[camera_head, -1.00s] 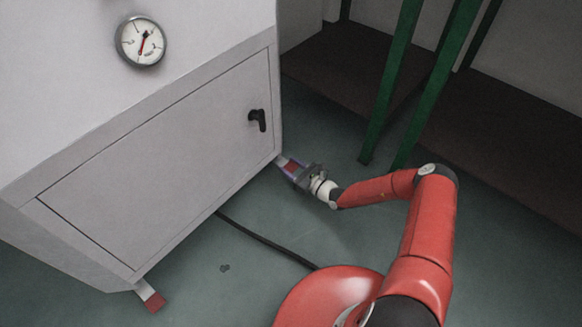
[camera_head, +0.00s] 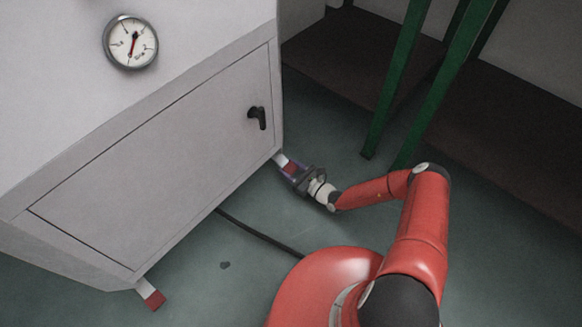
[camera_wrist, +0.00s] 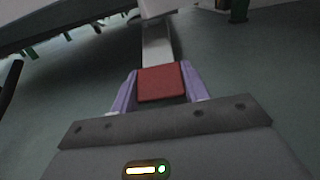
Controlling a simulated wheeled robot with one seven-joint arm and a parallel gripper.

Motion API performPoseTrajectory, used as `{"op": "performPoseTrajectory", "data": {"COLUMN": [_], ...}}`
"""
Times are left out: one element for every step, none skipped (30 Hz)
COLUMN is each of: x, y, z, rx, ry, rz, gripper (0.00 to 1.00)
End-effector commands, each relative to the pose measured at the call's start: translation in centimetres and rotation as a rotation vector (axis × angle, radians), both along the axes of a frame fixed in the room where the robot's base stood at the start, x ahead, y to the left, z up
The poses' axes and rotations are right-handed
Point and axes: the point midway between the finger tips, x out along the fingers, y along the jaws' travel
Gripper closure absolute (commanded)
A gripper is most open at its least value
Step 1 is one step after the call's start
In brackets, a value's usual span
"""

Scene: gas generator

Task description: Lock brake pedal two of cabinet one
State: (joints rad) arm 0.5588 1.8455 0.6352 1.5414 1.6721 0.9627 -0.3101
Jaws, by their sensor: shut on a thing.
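The grey cabinet (camera_head: 150,170) fills the left of the head view. One brake pedal with a red end (camera_head: 289,167) sticks out low at its right corner. My gripper (camera_head: 288,171) is at that pedal, its fingers on either side of the red end. In the wrist view the red pedal pad (camera_wrist: 162,83) sits between the purple fingers of my gripper (camera_wrist: 158,88), with the pale pedal arm (camera_wrist: 157,45) running away from it. Another red-ended pedal (camera_head: 151,296) sticks out at the cabinet's lower left corner, apart from my gripper.
A black door handle (camera_head: 257,118) and a round gauge (camera_head: 130,42) are on the cabinet. A dark cable (camera_head: 258,233) lies on the floor. Green posts (camera_head: 395,90) stand to the right, by a brown platform (camera_head: 500,130). The floor around the gripper is otherwise clear.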

Motion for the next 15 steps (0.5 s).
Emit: {"op": "performPoseTrajectory", "data": {"x": [-0.02,-0.02,-0.02,-0.01,-0.01,-0.01,-0.01,-0.01,-0.01,-0.01,-0.01,0.00,0.01,0.00,0.00], "y": [-0.02,-0.02,-0.02,-0.02,-0.02,-0.02,-0.01,-0.01,-0.01,-0.01,-0.01,0.00,-0.01,0.00,-0.01], "z": [-0.18,-0.17,-0.16,-0.14,-0.12,-0.10,-0.08,-0.06,-0.04,-0.02,-0.01,0.01,0.02,0.03,0.05], "rx": [-0.004,-0.004,-0.004,-0.003,-0.003,-0.003,-0.002,-0.002,-0.001,-0.002,-0.002,-0.001,-0.001,-0.001,0.000], "ry": [0.004,0.004,0.004,0.004,0.004,0.003,0.003,0.003,0.002,0.001,0.001,0.001,0.001,0.001,0.000], "rz": [0.000,0.000,0.000,0.000,0.000,0.000,0.000,0.000,0.000,0.000,0.000,0.000,0.000,0.000,0.000], "gripper": [0.96,0.96,0.96,0.51,0.47,0.42,0.38,0.34,0.33,0.33,0.33,0.33,0.33,0.33,0.33]}}
